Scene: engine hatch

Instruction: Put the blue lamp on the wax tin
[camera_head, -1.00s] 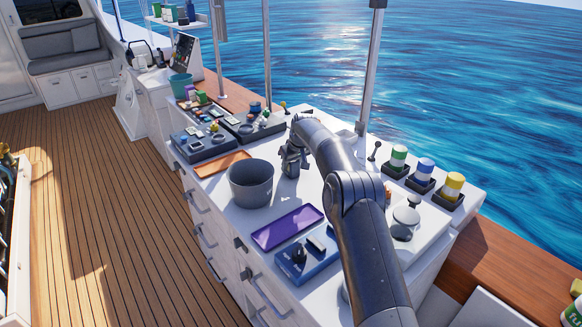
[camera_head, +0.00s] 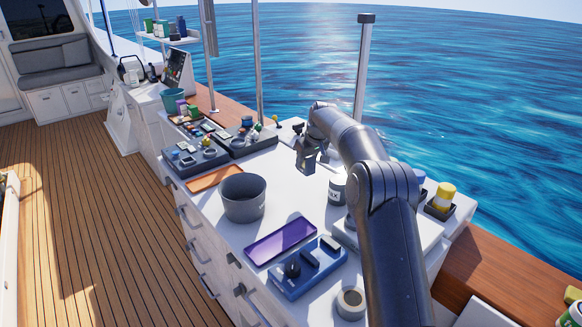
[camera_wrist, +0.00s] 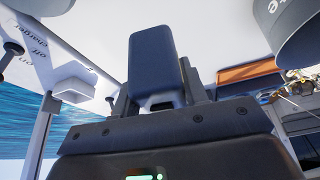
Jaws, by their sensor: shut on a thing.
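My gripper (camera_head: 308,164) is shut on a dark blue, block-shaped body that I take for the blue lamp (camera_wrist: 152,62). In the wrist view it stands up between the fingers, with a paler end near them. In the head view the gripper hangs over the white worktop, beyond the bucket, and the lamp is hard to make out. The wax tin (camera_head: 337,189) is a dark cylinder with a pale label, standing on the worktop to the right of and nearer than my gripper. Its right side is close to my arm in the picture.
A grey bucket (camera_head: 243,199) stands left of the wax tin. A purple tray (camera_head: 281,241), a blue tray (camera_head: 327,256) and an orange tray (camera_head: 214,178) lie around it. A yellow canister (camera_head: 442,195) is at right. A metal post (camera_head: 362,70) rises behind.

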